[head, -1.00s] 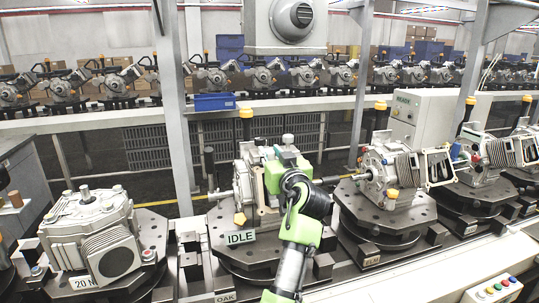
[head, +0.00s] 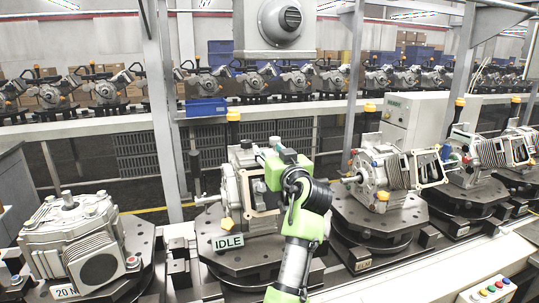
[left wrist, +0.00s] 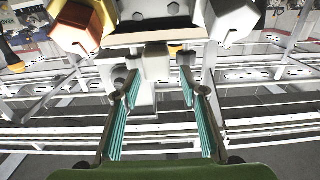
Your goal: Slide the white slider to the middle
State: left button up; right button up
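My left gripper (head: 283,168) is in front of the grey fixture (head: 236,190) on the station with the IDLE sign (head: 228,243), and hides part of it. In the left wrist view, my left gripper (left wrist: 160,88) is open, its two teal-padded fingers apart with nothing between the pads. A small pale block (left wrist: 156,66) shows just beyond the fingertips, under a larger dark-edged part; it may be the white slider, but I cannot tell for sure. A small white piece (head: 274,140) shows just behind the gripper in the head view. My right gripper is not in view.
Another motor-like unit (head: 377,182) stands close to the right of my gripper. A button panel (head: 490,288) is at the lower right. A row of similar units lines the back.

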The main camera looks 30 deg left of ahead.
aim_at(269, 153)
pick_arm(q)
notch_tip(269, 153, up, 9)
jog(key=shift+a+r, duration=0.1)
jog(key=shift+r, duration=0.05)
dwell(0.7)
